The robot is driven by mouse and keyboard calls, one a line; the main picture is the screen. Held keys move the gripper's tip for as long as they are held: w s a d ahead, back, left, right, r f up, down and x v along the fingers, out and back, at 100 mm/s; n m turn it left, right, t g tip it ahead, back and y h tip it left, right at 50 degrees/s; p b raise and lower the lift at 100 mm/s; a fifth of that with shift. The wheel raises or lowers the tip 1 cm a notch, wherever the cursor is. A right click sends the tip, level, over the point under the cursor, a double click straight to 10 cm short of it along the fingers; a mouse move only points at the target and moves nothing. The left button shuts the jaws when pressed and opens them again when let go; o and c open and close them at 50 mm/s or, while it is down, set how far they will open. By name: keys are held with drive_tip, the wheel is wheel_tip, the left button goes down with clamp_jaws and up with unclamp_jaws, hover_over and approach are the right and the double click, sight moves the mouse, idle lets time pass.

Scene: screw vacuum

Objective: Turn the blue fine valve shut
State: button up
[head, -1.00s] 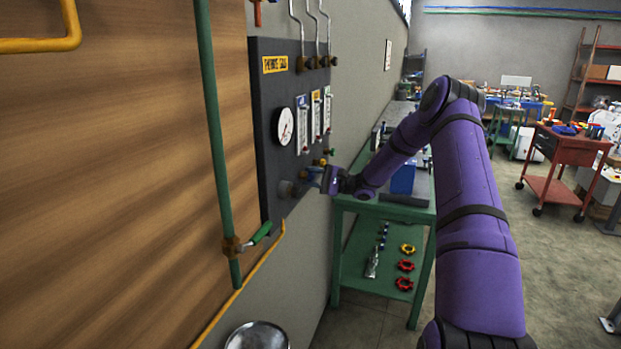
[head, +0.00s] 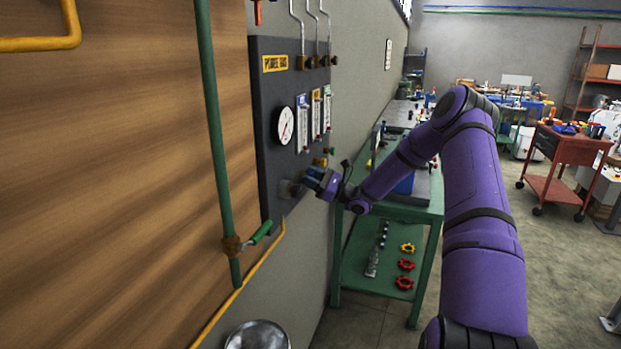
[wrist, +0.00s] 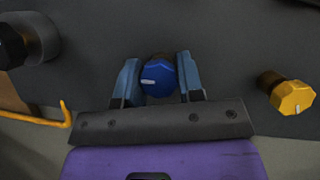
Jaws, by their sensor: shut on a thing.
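The blue fine valve (wrist: 157,79) is a small faceted knob with a white pointer mark, on the dark panel (head: 265,90). In the wrist view the mark points left and slightly down. My gripper (wrist: 160,80) has its two blue-grey fingers on either side of the knob, shut on it. In the head view my gripper (head: 313,180) is at the lower part of the panel. The blue knob is hidden there behind the gripper.
A yellow knob (wrist: 293,97) is right of the gripper and a black knob (wrist: 14,46) is at upper left. A round gauge (head: 286,126) and flow meters (head: 315,115) are above. A green pipe with a lever (head: 261,232) stands left. A green bench (head: 390,211) is behind the arm.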

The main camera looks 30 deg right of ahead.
drive_tip(key=shift+f+m, duration=0.1)
drive_tip(key=shift+m, duration=0.3)
drive_tip(key=o, duration=0.9)
drive_tip(key=v, duration=1.1)
drive_tip(key=shift+a, duration=0.1)
drive_tip(key=shift+s, duration=0.1)
